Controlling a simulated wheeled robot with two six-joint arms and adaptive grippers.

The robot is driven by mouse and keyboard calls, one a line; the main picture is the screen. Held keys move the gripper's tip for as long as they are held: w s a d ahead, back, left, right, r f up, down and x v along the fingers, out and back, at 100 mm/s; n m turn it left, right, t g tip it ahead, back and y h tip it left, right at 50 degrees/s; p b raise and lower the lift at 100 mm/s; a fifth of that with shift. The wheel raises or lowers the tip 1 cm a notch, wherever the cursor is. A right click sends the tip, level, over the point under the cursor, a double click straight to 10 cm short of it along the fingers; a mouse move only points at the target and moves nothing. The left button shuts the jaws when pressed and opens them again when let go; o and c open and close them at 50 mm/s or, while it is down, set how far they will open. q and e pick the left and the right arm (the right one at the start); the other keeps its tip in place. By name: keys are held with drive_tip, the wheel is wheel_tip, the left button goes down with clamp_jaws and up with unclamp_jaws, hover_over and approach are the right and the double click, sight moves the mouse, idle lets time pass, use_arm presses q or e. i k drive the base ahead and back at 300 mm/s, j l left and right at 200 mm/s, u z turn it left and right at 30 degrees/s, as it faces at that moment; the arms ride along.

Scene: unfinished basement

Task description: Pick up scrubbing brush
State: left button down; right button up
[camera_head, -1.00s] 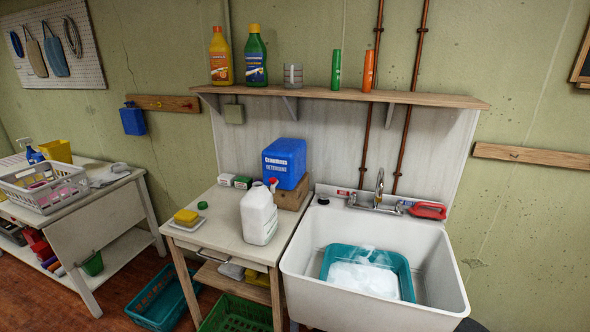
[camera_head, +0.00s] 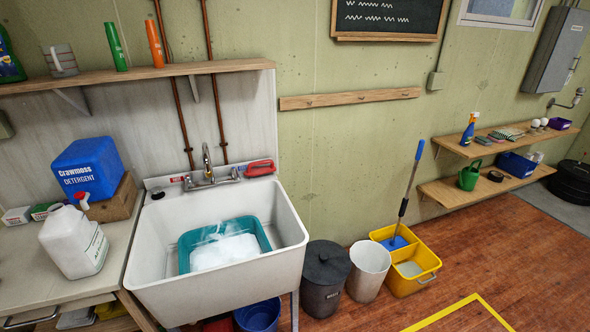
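A red brush-like object (camera_head: 260,168), which looks like the scrubbing brush, lies on the back right rim of the white utility sink (camera_head: 285,243), right of the faucet (camera_head: 208,168). Its bristles cannot be made out clearly. A teal basin (camera_head: 183,256) with white suds sits inside the sink. Neither of my grippers is in view.
Left of the sink, a table (camera_head: 30,262) holds a white jug (camera_head: 73,243) and a blue detergent container (camera_head: 88,168). Right of it stand a dark lidded bin (camera_head: 323,283), a white bin (camera_head: 368,270) and a yellow mop bucket (camera_head: 408,282). Open wooden floor (camera_head: 480,260) lies to the right.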

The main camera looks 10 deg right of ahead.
sight(250, 172)
drive_tip(key=i+l+u, duration=0.15)
drive_tip(key=u, duration=0.25)
drive_tip(key=i+l+u, duration=0.1)
drive_tip(key=l+u, duration=0.15)
drive_tip(key=u, duration=0.2)
drive_tip(key=l+u, duration=0.25)
drive_tip(key=u, duration=0.15)
